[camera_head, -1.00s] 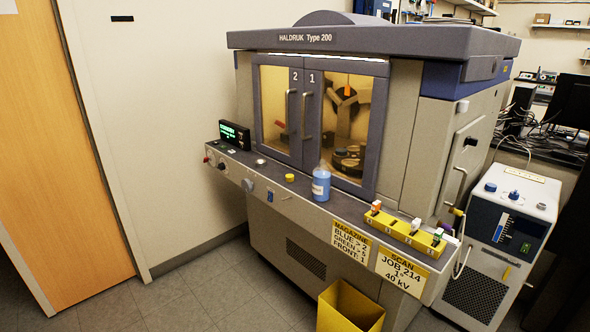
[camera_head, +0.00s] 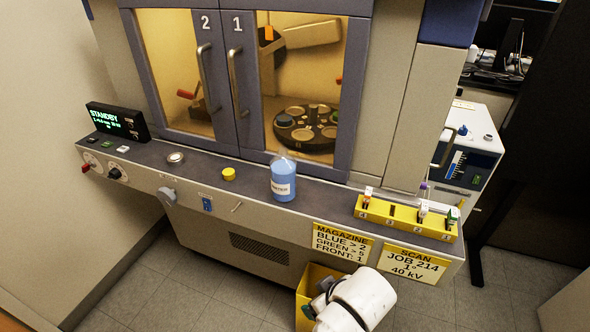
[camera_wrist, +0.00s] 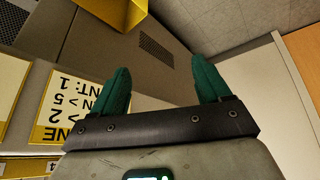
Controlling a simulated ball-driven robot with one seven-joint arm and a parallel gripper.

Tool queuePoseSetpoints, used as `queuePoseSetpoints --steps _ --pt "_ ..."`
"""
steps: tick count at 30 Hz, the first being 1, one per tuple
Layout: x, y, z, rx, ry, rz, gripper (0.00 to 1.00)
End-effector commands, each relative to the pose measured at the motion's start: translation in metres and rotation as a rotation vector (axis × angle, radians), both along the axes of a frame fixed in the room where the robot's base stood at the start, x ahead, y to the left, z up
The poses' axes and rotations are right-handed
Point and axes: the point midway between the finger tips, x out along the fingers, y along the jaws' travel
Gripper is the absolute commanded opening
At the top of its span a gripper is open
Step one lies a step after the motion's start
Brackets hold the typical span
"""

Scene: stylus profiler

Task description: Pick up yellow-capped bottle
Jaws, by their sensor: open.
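A bottle of blue liquid (camera_head: 283,180) with a white label stands upright on the machine's front ledge, in front of door 1. Its top looks clear and pale; I see no yellow cap on it. A small yellow round piece (camera_head: 229,173) sits apart on the ledge to its left; I cannot tell if it is a cap or a button. My gripper (camera_wrist: 161,85) shows two green fingers spread apart with nothing between them. It is low by the machine's front, away from the bottle, which is not in the wrist view.
A yellow rack (camera_head: 407,221) with several small items stands on the ledge at right. Yellow labels (camera_head: 341,240) hang on the front. A yellow bin (camera_head: 304,299) stands on the floor below, partly behind my white arm. The doors with handles are shut behind the ledge.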

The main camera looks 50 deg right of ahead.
Motion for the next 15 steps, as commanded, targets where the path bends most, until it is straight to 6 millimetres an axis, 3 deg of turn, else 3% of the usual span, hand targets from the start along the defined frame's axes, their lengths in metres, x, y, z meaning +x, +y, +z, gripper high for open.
queuePoseSetpoints --steps 1,3,6,12,15 --pt "0.030 -0.015 0.022 -0.030 -0.113 -0.044 0.82" --pt "0.064 -0.033 0.049 -0.068 -0.266 -0.093 0.89" --pt "0.100 -0.054 0.088 -0.116 -0.450 -0.141 0.98" --pt "0.141 -0.079 0.148 -0.178 -0.702 -0.180 1.00" --pt "0.150 -0.084 0.162 -0.193 -0.759 -0.183 1.00"
